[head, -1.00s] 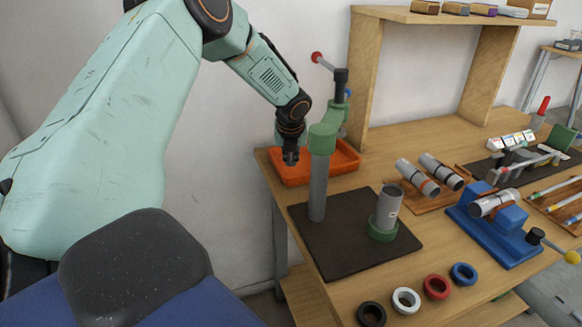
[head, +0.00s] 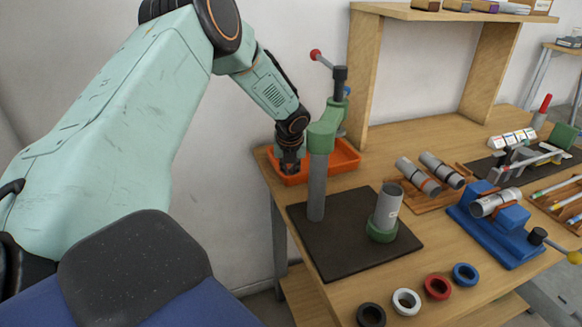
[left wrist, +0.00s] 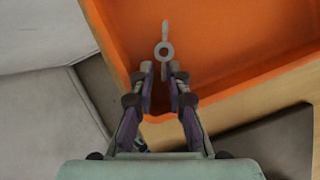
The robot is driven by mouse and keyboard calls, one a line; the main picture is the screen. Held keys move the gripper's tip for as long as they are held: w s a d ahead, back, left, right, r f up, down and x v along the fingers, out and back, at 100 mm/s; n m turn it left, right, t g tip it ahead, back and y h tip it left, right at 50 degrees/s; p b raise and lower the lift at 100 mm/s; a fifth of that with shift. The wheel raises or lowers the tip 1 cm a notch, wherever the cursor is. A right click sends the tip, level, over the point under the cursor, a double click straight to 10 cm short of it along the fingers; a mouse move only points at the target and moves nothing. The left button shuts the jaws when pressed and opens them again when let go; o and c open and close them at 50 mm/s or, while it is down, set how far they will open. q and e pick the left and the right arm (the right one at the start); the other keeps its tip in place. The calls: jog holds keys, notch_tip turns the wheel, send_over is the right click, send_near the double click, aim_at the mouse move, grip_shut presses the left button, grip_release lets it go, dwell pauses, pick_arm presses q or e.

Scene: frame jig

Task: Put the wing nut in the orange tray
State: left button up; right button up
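The wing nut (left wrist: 164,51) is grey, with a round ring and a wing on either side. In the left wrist view it shows against the orange tray (left wrist: 215,45), just beyond my left fingertips. Its near wing reaches between them. My left gripper (left wrist: 160,72) has its fingers a little apart, with a gap beside that wing. I cannot tell whether the nut rests on the tray floor. In the head view, my left gripper (head: 290,166) is low at the left part of the orange tray (head: 345,158), and the nut is not discernible. My right gripper is not in view.
A green and grey press (head: 318,180) stands on a dark mat (head: 340,255) close in front of the tray. A wooden shelf (head: 365,80) rises behind. Several coloured rings (head: 437,286) lie at the front edge. A blue fixture (head: 495,235) stands to the right.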

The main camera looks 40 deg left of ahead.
pick_arm(q)
jog(key=shift+s, duration=0.1)
jog(key=shift+w, duration=0.2)
jog(key=shift+w+r, duration=0.2)
jog(key=p+v, duration=0.1)
jog(key=v, duration=1.1)
jog(key=shift+s+p, duration=0.25)
jog(key=shift+p, duration=0.05)
jog(key=shift+w, duration=0.15)
